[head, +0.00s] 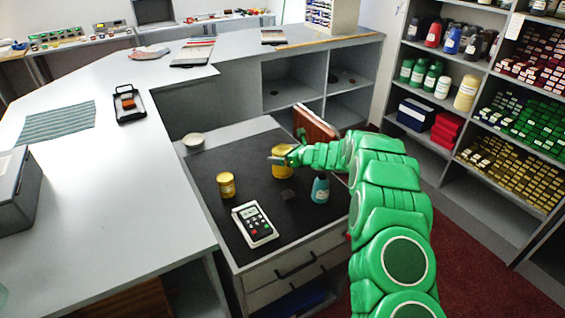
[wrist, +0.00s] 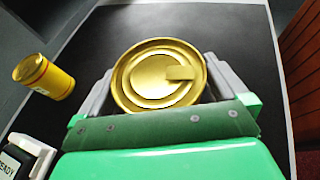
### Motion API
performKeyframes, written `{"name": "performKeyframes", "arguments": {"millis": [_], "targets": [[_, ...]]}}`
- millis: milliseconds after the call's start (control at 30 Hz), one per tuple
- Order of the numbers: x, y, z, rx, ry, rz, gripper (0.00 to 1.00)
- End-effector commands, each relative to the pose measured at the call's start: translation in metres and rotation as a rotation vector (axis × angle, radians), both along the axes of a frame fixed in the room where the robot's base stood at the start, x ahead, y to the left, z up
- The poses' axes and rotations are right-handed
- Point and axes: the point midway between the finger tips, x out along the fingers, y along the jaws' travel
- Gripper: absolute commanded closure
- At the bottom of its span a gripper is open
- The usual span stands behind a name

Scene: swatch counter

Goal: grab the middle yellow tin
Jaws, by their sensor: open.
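A yellow tin (head: 282,168) stands on the black mat of the low cabinet, behind the calculator-like device. In the wrist view I look down on its round gold lid (wrist: 140,78), which has a flat tab. My gripper (head: 280,159) is at this tin; in the wrist view my open gripper (wrist: 160,85) has one finger on each side of it. I cannot tell whether the fingers touch it. A second yellow tin (head: 226,185) stands to the left, and also shows at the left of the wrist view (wrist: 45,77). I see only two yellow tins on the mat.
A small pale bowl (head: 193,142) sits at the back left.

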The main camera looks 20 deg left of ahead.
Motion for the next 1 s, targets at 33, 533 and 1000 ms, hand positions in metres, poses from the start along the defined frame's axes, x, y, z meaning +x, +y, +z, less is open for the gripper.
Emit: {"name": "performKeyframes", "arguments": {"millis": [33, 533, 1000], "targets": [[0.0004, 0.0005, -0.0006, 0.0, 0.0, 0.0, 0.0], [0.0, 0.0003, -0.0011, -0.001, 0.001, 0.0, 0.51], [0.0001, 0.0005, 0.0061, 0.0, 0.0, 0.0, 0.64]]}}
